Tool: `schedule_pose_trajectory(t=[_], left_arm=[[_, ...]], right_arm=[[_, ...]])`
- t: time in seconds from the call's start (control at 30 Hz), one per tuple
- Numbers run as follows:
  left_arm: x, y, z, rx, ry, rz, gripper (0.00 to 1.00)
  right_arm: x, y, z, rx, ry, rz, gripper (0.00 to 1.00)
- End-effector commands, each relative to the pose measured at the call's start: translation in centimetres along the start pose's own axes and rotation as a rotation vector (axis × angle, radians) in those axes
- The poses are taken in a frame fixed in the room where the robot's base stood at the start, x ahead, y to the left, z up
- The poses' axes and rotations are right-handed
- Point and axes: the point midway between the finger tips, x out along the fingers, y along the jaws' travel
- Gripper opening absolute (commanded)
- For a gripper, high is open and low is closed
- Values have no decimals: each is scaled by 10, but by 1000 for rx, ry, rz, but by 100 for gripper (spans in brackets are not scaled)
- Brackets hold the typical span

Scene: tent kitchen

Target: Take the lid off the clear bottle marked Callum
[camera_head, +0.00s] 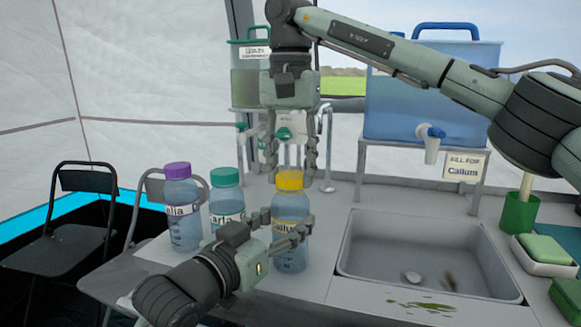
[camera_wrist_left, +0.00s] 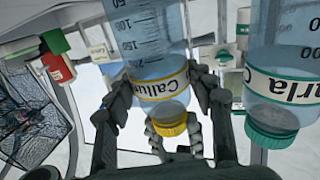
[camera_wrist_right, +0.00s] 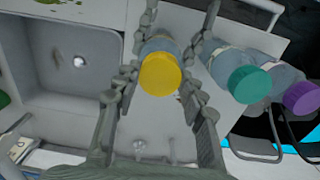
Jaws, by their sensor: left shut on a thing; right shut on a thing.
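The clear bottle marked Callum (camera_head: 291,258) stands upright on the counter's left part, with a yellow lid (camera_head: 290,181) on top. My left gripper (camera_head: 284,228) is shut on the bottle's body around its label; the left wrist view shows fingers on both sides of the bottle (camera_wrist_left: 158,62). My right gripper (camera_head: 289,176) points down from above and is shut on the yellow lid. In the right wrist view its fingers flank the lid (camera_wrist_right: 160,74). The lid sits on the bottle with no gap that I can see.
A teal-lidded bottle marked Carla (camera_head: 226,200) stands close left of Callum's, and a purple-lidded bottle (camera_head: 181,210) beyond it. The sink (camera_head: 425,250) is to the right. Behind stand a blue water tank (camera_head: 430,90) on a stand and a green-lidded container (camera_head: 250,85).

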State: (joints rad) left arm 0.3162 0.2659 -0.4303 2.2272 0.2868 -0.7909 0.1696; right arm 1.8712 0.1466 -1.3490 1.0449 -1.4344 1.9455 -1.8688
Motion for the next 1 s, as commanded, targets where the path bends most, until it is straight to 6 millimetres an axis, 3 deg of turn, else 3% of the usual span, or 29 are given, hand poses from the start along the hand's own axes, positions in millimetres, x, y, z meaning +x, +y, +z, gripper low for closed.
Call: schedule_pose_trajectory(t=[1.0], left_arm=[[0, 0, 0, 0, -1, 0, 0]], right_arm=[[-22, 0, 0, 1, 0, 0, 6]])
